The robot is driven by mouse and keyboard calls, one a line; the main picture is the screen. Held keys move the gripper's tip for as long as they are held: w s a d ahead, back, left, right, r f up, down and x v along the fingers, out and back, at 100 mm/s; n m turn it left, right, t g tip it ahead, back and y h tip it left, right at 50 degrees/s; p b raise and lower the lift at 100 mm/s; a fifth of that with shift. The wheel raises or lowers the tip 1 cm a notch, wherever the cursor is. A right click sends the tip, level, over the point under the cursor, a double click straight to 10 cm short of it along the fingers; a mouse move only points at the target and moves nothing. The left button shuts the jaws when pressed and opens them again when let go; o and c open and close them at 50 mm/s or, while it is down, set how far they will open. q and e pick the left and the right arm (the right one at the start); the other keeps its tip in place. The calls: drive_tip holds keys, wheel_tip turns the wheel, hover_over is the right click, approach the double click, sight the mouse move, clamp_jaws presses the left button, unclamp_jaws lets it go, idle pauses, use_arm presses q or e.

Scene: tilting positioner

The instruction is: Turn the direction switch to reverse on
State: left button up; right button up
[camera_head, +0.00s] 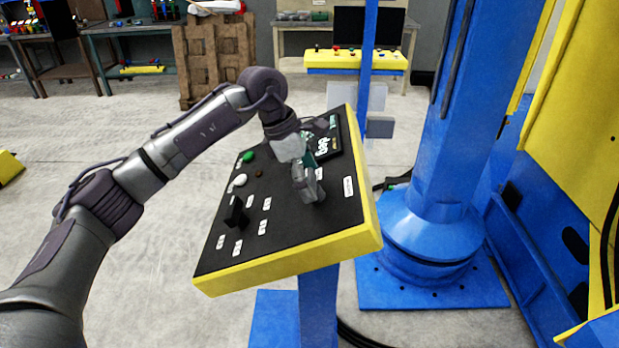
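The control panel (300,236) is a tilted black board with a yellow rim on a blue post. A black knob (236,212) stands up at its lower left, with small white labels around it. I cannot read the labels, so I cannot tell whether this is the direction switch. My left gripper (314,192) is over the right-middle part of the panel, to the right of the black knob and apart from it. It hides the panel surface beneath it. I cannot make out whether its fingers are open or on something. My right gripper is not in view.
A green button (248,156), a white button (240,180) and a small brown button (259,174) sit on the panel's left side. A dark screen (327,143) is at its top. A large blue column (445,150) stands close on the right.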

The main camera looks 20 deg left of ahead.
use_arm(q)
drive_tip(key=c, duration=0.8)
drive_tip(key=shift+o, duration=0.2)
drive_tip(key=shift+f+m+b, duration=0.15)
drive_tip(key=shift+m+b, duration=0.35)
drive_tip(key=shift+b, duration=0.3)
drive_tip(key=m+b, duration=0.3)
drive_tip(key=shift+s+t, duration=0.1)
drive_tip(key=shift+t, duration=0.2)
drive_tip(key=shift+m+b, duration=0.9)
drive_tip(key=shift+m, duration=0.1)
drive_tip(key=m+b, duration=0.1)
drive_tip(key=m, duration=0.1)
drive_tip(key=m+b, duration=0.2)
drive_tip(key=m, duration=0.1)
drive_tip(key=shift+s+t, duration=0.2)
drive_tip(key=shift+t, duration=0.1)
drive_tip(key=m+b, duration=0.1)
drive_tip(key=m, duration=0.2)
drive_tip(key=shift+a+m+h+b, duration=0.1)
drive_tip(key=shift+m+h+b, duration=0.2)
drive_tip(key=shift+m+b, duration=0.1)
drive_tip(key=shift+s+a+m+b, duration=0.1)
drive_tip(key=shift+m+b, duration=0.35)
drive_tip(key=shift+m, duration=0.95)
